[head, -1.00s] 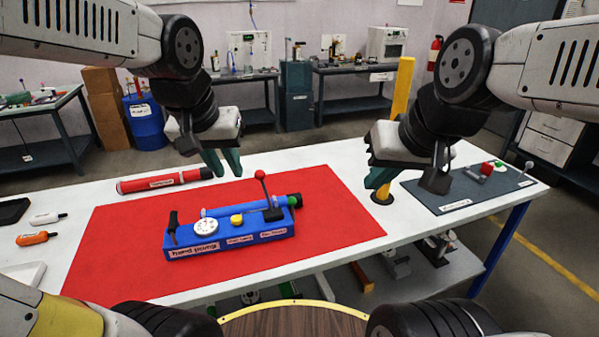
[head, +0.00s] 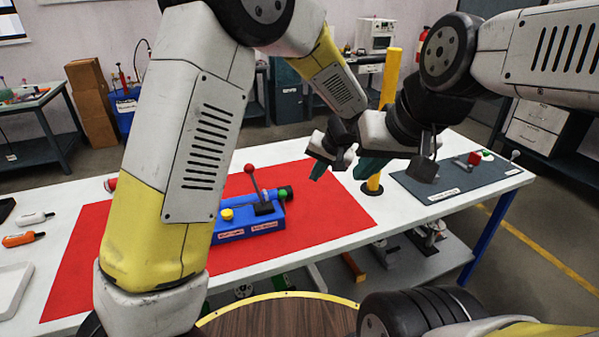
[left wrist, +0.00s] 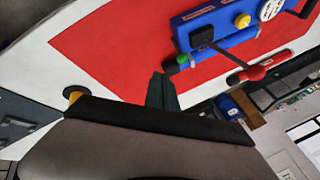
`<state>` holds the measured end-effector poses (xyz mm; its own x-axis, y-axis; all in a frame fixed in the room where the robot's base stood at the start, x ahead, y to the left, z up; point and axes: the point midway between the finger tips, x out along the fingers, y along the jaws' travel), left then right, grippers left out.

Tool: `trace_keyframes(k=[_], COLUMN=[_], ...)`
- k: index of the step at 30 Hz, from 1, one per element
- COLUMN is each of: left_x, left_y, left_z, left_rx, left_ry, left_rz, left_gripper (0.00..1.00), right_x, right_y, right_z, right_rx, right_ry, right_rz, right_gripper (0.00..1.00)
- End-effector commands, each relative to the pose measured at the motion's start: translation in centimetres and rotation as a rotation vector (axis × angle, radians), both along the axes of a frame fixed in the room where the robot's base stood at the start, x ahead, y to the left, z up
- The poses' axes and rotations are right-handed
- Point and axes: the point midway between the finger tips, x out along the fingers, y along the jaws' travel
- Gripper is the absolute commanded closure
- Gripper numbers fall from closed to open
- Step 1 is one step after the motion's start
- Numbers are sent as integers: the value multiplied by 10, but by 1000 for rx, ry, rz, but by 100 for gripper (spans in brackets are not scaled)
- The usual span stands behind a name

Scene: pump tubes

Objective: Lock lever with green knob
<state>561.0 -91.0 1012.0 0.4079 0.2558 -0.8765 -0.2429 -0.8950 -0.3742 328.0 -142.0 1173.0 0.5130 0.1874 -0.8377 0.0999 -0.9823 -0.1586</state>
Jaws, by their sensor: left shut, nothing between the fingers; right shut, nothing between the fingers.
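A blue pump fixture (head: 262,225) stands on a red mat. A small green knob (head: 282,195) is at its right end. Beside it, an upright lever with a red ball (head: 249,168) rises from a black block (head: 264,208). In the left wrist view, the green knob (left wrist: 182,60), black lever block (left wrist: 201,37) and red ball (left wrist: 257,72) lie beyond my fingers. My left gripper (head: 318,170) is shut and empty, above and right of the fixture in the picture; its dark fingers also show in its wrist view (left wrist: 161,92). My right gripper (head: 366,170) is shut and empty by the yellow post.
My left arm hides the fixture's left part. The red mat (head: 325,225) is bare right of it. A yellow post (head: 389,88) stands near both grippers. A grey board (head: 425,178) with small parts lies at the right. Orange (head: 20,239) and white tools lie left.

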Motion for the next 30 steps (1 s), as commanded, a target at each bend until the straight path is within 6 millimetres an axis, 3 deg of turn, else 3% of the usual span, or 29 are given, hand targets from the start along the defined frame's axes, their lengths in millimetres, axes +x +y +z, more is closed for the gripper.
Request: trace_keyframes(k=[14, 21, 30], left_x=[37, 47, 49], left_y=[27, 57, 62], left_z=[-84, -88, -89], left_rx=[3, 1, 0], left_ry=[6, 3, 2], left_rz=[2, 2, 1], left_gripper=[100, 100, 100], right_x=[0, 0, 0], right_y=[0, 0, 0], right_z=[0, 0, 0], right_rx=[0, 0, 0], right_ry=[0, 0, 0], right_rz=[0, 0, 0], right_gripper=[100, 100, 100])
